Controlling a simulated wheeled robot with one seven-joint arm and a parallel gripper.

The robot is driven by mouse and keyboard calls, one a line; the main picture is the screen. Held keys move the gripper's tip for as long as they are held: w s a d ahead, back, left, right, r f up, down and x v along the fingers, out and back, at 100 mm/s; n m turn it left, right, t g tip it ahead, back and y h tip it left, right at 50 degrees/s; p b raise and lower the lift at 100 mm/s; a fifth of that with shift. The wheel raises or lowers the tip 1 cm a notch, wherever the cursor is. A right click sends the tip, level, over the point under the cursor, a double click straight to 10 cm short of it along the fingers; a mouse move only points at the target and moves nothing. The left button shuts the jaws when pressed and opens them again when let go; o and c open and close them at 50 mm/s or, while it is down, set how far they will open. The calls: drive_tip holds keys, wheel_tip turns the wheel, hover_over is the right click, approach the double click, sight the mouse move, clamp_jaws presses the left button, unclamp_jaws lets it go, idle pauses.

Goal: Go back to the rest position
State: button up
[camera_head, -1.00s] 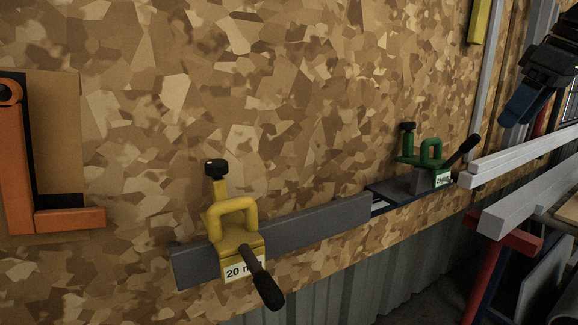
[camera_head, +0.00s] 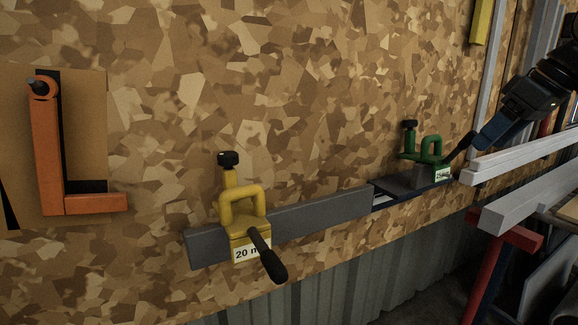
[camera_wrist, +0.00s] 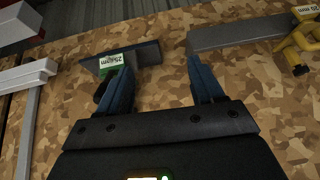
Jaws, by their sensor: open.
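My gripper (camera_head: 480,142) is at the right of the head view, pointing down and left. Its two blue fingers stand apart with nothing between them in the wrist view (camera_wrist: 160,66). The green clamp-like tool (camera_head: 431,150) with a black handle sits on a grey shelf strip, just left of my fingertips. In the wrist view its white label (camera_wrist: 112,60) shows beyond my left finger, which partly hides the tool and its dark handle. I cannot tell whether finger and handle touch.
A yellow clamp-like tool (camera_head: 243,208), labelled "20 m…", hangs on a grey bar (camera_head: 320,217) along the chipboard wall. An orange L-shaped tool (camera_head: 47,150) is at the left. White beams (camera_head: 520,200) jut out at the right, close below my arm.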

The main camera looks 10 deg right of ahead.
drive_tip(key=w+a+f+m+t+y, duration=0.1)
drive_tip(key=w+a+f+t+y, duration=0.1)
drive_tip(key=a+f, duration=0.65)
drive_tip(key=w+a+f+m+t+y, duration=0.1)
drive_tip(key=w+a+f+t+y, duration=0.15)
drive_tip(key=a+f, duration=0.6)
drive_tip(key=s+a+f+m+t+h, duration=0.1)
drive_tip(key=s+a+f+m+t, duration=0.1)
drive_tip(key=s+a+f, duration=0.3)
drive_tip(key=s+a+f+m+t+h, duration=0.2)
drive_tip(key=s+a+f+m, duration=0.1)
drive_tip(key=s+f, duration=0.3)
drive_tip(key=s+a+f+m+h, duration=0.15)
drive_tip(key=s+f, duration=0.25)
drive_tip(key=s, duration=0.6)
drive_tip(key=s+f+h, duration=0.2)
drive_tip(key=s+f, duration=0.2)
drive_tip(key=s, duration=0.6)
drive_tip(key=s+d+r+n, duration=0.1)
drive_tip(key=s+r, duration=0.1)
drive_tip(key=s, duration=0.4)
drive_tip(key=s+d+r+n, duration=0.1)
drive_tip(key=s+r+n, duration=0.1)
drive_tip(key=s, duration=0.5)
drive_tip(key=s+d+r+n+h, duration=0.1)
drive_tip(key=s+d+r, duration=0.1)
drive_tip(key=s+r, duration=0.2)
drive_tip(key=s+t, duration=0.1)
drive_tip(key=s, duration=0.2)
